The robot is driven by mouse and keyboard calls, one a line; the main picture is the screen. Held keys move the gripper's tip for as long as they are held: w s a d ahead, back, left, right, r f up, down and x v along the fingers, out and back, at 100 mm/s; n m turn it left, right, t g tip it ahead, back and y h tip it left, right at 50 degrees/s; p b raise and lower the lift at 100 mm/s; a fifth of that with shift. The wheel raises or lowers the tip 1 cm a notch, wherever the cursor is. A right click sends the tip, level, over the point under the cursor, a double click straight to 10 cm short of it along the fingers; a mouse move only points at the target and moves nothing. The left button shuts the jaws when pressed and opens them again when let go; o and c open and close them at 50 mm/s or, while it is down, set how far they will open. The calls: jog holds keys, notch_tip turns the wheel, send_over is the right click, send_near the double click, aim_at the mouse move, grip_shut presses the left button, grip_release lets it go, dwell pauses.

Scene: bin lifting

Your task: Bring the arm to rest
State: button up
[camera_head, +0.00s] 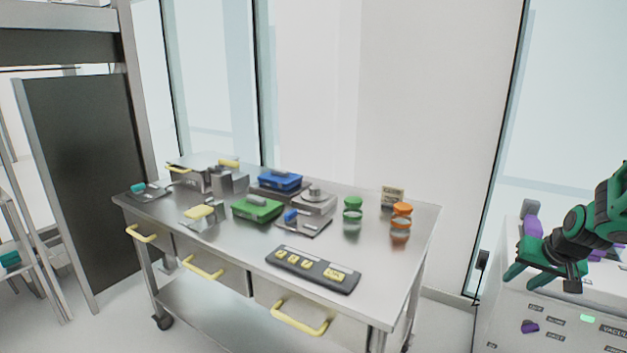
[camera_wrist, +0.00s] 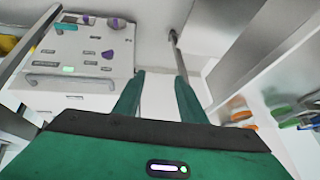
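My arm (camera_head: 572,243) is green and black and shows at the right edge of the head view, held out over the white cabinet side of the room. My gripper (camera_head: 521,277) points down and left, in front of the white cabinet and apart from the table. In the wrist view my gripper (camera_wrist: 161,78) has its two green fingers spread, with nothing between them. The rest of my arm is cut off by the picture edge.
A steel table (camera_head: 268,255) with yellow-handled drawers stands left of my gripper. It bears a green box (camera_head: 257,209), a blue box (camera_head: 280,181), a black button panel (camera_head: 313,269) and lidded jars. The white cabinet (camera_head: 560,315) has labels and purple knobs. Floor shows between table and cabinet.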

jog(key=s+a+r+g, duration=0.1)
jog(key=s+a+g, duration=0.1)
jog(key=s, duration=0.8)
jog(key=s+a+r+g, duration=0.2)
jog(key=s+a, duration=0.3)
jog(key=s, duration=0.5)
jog(key=s+a+r+m+g+y, duration=0.1)
jog(key=s+a, duration=0.3)
jog(key=s, duration=0.7)
jog(key=shift+r+g, duration=0.5)
jog(key=shift+r, duration=0.25)
jog(key=shift+w+f, duration=0.25)
jog(key=shift+w, duration=0.3)
